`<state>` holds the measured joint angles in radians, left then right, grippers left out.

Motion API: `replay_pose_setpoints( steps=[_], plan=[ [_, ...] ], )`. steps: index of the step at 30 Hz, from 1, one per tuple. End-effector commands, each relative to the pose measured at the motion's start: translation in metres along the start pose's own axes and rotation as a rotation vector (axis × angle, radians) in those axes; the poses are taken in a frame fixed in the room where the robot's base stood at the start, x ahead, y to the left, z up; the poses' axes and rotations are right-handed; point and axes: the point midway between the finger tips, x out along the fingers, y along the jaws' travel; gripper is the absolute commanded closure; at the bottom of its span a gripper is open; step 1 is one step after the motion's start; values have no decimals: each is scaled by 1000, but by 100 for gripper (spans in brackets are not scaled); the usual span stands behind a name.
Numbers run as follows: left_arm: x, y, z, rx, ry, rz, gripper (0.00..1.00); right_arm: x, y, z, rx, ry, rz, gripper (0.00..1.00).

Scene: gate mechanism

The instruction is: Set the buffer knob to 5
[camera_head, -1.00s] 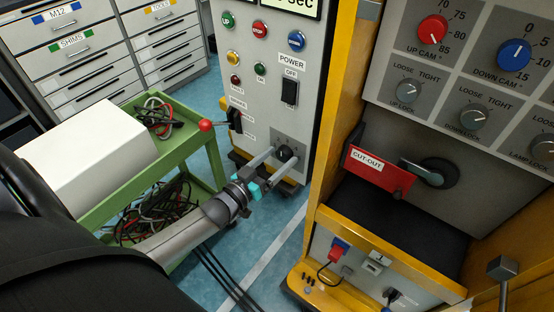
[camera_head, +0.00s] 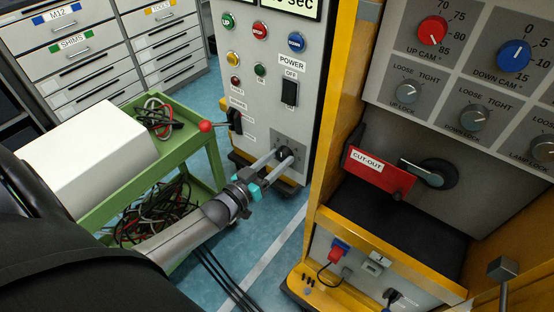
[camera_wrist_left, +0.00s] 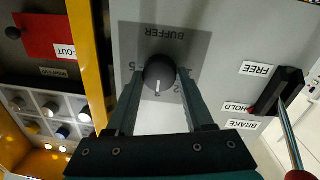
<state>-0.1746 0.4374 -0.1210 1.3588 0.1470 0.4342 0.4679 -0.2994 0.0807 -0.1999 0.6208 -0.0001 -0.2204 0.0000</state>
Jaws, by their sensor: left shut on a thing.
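The buffer knob (camera_wrist_left: 159,73) is a round black knob on a grey square plate marked BUFFER, which appears upside down in the left wrist view. Its white pointer line points down in that picture, near a small numeral that I read only doubtfully as 3. A 5 shows at the plate's left and a 2 at lower right. My left gripper (camera_wrist_left: 157,78) has a finger on each side of the knob and is shut on it. In the head view, my left gripper (camera_head: 279,158) reaches the knob (camera_head: 286,154) low on the grey cabinet. My right gripper is not in view.
A brake lever (camera_wrist_left: 278,92) sits beside the plate, with a red-balled rod (camera_wrist_left: 298,174) close by. A green cart (camera_head: 180,155) with cables and a white box stands left of my arm. A yellow-framed console (camera_head: 335,130) with a red cut-out flap (camera_head: 378,173) stands right.

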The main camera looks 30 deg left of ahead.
Motion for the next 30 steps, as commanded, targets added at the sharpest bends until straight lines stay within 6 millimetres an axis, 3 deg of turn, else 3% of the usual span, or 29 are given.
replay_pose_setpoints(
  steps=[13, 30],
  plan=[
    [0, 1, -1, 111, -7, -1, 100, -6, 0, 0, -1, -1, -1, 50],
    [0, 2, -2, 621, -39, -8, 100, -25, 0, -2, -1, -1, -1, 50]
  ],
)
